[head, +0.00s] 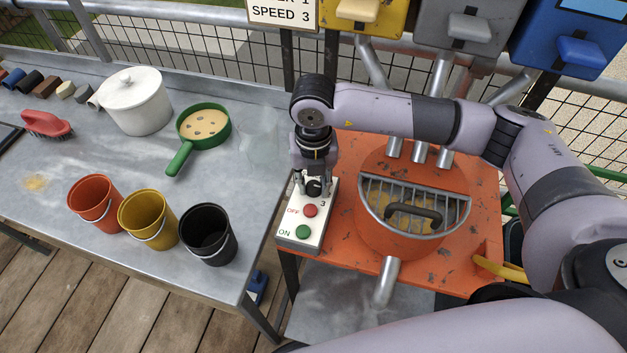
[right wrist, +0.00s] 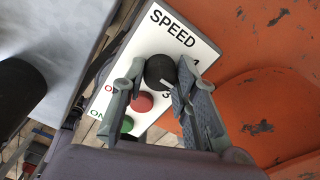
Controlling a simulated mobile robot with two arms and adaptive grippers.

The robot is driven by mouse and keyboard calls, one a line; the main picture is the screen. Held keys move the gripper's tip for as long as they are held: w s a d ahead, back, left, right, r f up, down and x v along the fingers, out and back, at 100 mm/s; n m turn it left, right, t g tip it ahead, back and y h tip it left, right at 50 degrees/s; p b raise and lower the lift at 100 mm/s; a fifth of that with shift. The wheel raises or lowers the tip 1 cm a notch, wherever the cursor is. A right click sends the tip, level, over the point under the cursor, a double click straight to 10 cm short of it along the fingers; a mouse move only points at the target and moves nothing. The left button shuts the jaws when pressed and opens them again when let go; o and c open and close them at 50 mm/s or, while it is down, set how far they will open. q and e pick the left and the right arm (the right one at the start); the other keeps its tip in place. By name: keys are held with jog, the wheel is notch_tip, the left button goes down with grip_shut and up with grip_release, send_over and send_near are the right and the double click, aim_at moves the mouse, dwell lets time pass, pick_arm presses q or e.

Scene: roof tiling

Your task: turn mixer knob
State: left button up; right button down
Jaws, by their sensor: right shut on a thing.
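The mixer's control box (head: 287,232) is a white panel with a black knob (head: 314,187), a red OFF button (head: 310,211) and a green ON button (head: 303,232). In the right wrist view the black knob (right wrist: 160,71) sits below the word SPEED, with a pale pointer line on it. My right gripper (head: 312,184) reaches down from above and is shut on the knob, one finger on each side in the right wrist view (right wrist: 160,84). The orange mixer (head: 400,245) stands right of the box. My left gripper is out of view.
A sign (head: 281,12) reads SPEED 3. Yellow, grey and blue dispensers hang above the mixer. Red (head: 95,203), yellow (head: 148,218) and black (head: 208,235) buckets, a green pan (head: 205,125) and a white pot (head: 135,101) stand on the left table.

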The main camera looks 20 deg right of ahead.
jog(key=shift+m, duration=0.3)
jog(key=shift+m+b, duration=0.45)
jog(key=shift+m, duration=0.15)
jog(key=shift+m+b, duration=0.4)
jog(key=shift+m, duration=0.8)
jog(key=shift+m+b, duration=0.35)
jog(key=shift+m, duration=1.95)
jog(key=shift+r, duration=0.1)
jog(key=c, duration=1.2)
grip_release()
jog(key=shift+c, duration=0.2)
